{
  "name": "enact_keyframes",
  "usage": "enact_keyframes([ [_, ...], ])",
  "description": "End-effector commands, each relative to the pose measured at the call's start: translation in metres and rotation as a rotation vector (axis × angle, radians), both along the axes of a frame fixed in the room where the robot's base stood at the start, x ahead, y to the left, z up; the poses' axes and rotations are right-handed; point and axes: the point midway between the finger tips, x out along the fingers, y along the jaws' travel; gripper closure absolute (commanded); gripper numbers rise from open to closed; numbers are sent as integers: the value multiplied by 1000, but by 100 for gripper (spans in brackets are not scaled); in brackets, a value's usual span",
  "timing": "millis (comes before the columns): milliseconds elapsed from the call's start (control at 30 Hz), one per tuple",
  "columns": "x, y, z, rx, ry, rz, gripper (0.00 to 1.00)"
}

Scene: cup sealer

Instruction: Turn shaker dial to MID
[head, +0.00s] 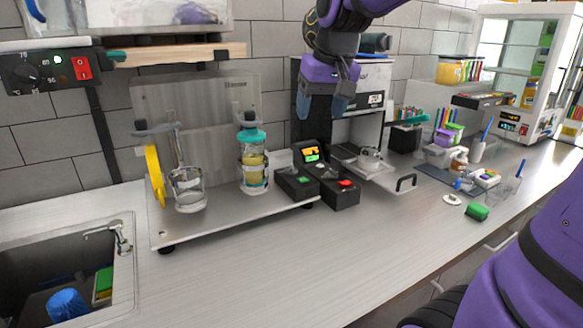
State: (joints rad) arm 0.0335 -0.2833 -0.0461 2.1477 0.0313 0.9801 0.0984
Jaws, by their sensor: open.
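My gripper (322,106) is at upper centre in the head view, pointing down with its blue fingers apart and nothing between them. It is above the black control boxes and in front of the white-and-black machine. The shaker stand (225,208) has a metal base and back plate and holds a glass cup (188,188) and a teal-lidded shaker (253,165). At its right are a black box with a green button (304,180) and one with a red button (346,184). A small lit screen (311,153) sits behind them. No dial marked MID can be made out.
A black panel with a round knob (27,74) and red switch (81,68) is at upper left. A sink (124,270) is at lower left. The front counter (300,265) is clear. Small items and a white cabinet (520,60) stand at right.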

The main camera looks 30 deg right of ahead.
Motion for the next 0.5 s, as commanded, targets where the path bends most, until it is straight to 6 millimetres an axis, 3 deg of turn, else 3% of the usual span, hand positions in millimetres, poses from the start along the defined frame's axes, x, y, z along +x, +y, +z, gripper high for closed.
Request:
enact_keyframes([
  [33,19,-4,-2,5,20,-17,34],
  [267,93,-23,-17,25,86,-89,34],
  [500,168,-46,-49,35,153,-167,34],
])
